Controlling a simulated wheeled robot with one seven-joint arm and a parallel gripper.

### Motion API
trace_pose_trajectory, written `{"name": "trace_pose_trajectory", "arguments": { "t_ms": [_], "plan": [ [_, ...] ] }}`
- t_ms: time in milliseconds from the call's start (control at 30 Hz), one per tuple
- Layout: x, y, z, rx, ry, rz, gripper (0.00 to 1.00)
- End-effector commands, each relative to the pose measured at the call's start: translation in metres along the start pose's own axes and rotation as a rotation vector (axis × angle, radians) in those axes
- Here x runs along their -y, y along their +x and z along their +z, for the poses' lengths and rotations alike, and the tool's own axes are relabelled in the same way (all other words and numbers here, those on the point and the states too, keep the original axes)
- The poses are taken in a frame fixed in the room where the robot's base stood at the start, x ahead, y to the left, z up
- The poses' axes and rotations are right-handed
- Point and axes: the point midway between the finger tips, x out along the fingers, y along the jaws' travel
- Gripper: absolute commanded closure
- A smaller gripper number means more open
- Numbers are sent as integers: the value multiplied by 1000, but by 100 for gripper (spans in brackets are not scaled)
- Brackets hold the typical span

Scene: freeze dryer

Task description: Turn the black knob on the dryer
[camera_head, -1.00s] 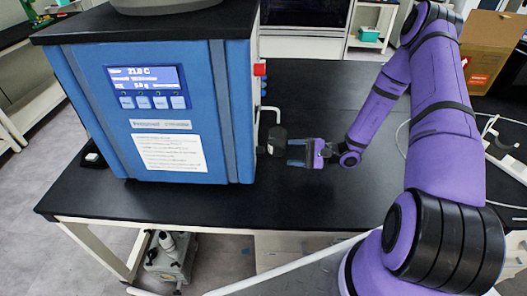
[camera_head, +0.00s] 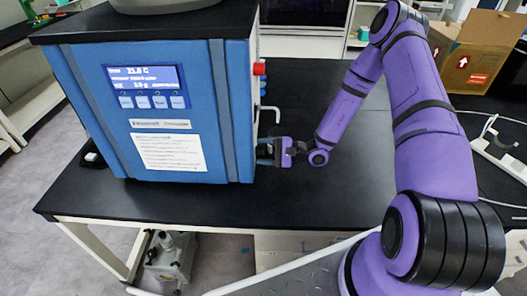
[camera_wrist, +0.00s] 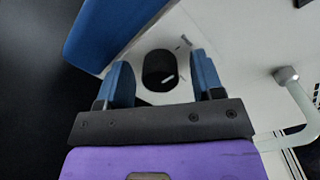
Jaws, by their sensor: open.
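The black knob (camera_wrist: 160,70) with a small white mark shows in the wrist view on the dryer's pale side panel. My gripper (camera_wrist: 163,80) is open, with one blue finger on each side of the knob. Whether the fingers touch it I cannot tell. In the head view my gripper (camera_head: 267,151) is at the right side of the blue dryer (camera_head: 165,100), and the knob is hidden behind it there. The dryer stands on the black table (camera_head: 300,205), its lit display (camera_head: 145,88) facing the front.
A red button (camera_head: 259,69) and a bent pale handle (camera_head: 270,113) are on the same side of the dryer, above my gripper. The handle (camera_wrist: 300,110) also shows at the right in the wrist view. A cardboard box (camera_head: 475,55) stands at the back right. The tabletop right of the dryer is mostly clear.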

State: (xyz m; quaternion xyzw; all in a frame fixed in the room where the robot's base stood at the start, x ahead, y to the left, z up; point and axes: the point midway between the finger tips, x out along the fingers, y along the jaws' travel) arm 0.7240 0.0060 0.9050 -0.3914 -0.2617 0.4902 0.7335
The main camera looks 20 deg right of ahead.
Motion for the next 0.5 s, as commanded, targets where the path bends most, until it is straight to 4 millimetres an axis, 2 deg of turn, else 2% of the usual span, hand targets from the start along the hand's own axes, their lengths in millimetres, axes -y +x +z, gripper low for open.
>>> {"name": "trace_pose_trajectory", "arguments": {
  "t_ms": [67, 267, 500],
  "plan": [
    [0, 0, 0, 0, 0, 0, 41],
    [0, 0, 0, 0, 0, 0, 87],
    [0, -1, 0, 0, 11, 0, 88]
  ]
}}
